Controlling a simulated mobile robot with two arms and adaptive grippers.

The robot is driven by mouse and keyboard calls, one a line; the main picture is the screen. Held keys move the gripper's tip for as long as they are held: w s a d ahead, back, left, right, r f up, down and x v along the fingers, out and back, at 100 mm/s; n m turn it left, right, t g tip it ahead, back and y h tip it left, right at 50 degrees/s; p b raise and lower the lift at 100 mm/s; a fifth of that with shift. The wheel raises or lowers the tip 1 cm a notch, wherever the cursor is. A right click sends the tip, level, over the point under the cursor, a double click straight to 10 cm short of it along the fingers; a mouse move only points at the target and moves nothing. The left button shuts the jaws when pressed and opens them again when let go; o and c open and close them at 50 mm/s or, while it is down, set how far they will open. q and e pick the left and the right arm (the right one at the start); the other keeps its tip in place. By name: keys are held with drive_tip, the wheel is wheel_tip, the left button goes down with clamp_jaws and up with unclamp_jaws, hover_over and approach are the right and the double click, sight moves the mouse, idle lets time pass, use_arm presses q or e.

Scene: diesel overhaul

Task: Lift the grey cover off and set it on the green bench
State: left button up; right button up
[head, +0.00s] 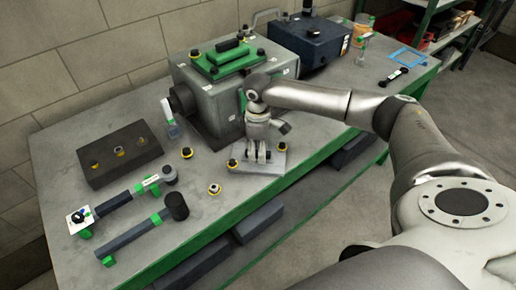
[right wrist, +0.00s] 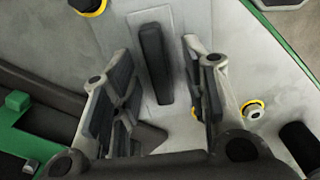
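The grey cover (head: 272,165) is a flat light-grey plate lying on the green bench (head: 225,226), in front of the grey engine housing (head: 211,85). Its dark bar handle (right wrist: 154,60) stands up in the right wrist view. My right gripper (head: 257,154) is low over the cover. Its fingers (right wrist: 157,68) are apart, one on each side of the handle, with gaps visible between. The gripper hides part of the cover in the head view. My left gripper is not in view.
A dark block with sockets (head: 119,155), a hammer-like tool (head: 145,229) and yellow-ringed parts (head: 214,188) lie to the left. A dark blue box (head: 313,40) stands behind. A blue frame (head: 407,57) lies at the far right end.

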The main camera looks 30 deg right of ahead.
wheel_tip(320, 180, up, 12)
idle(0.6)
idle(0.8)
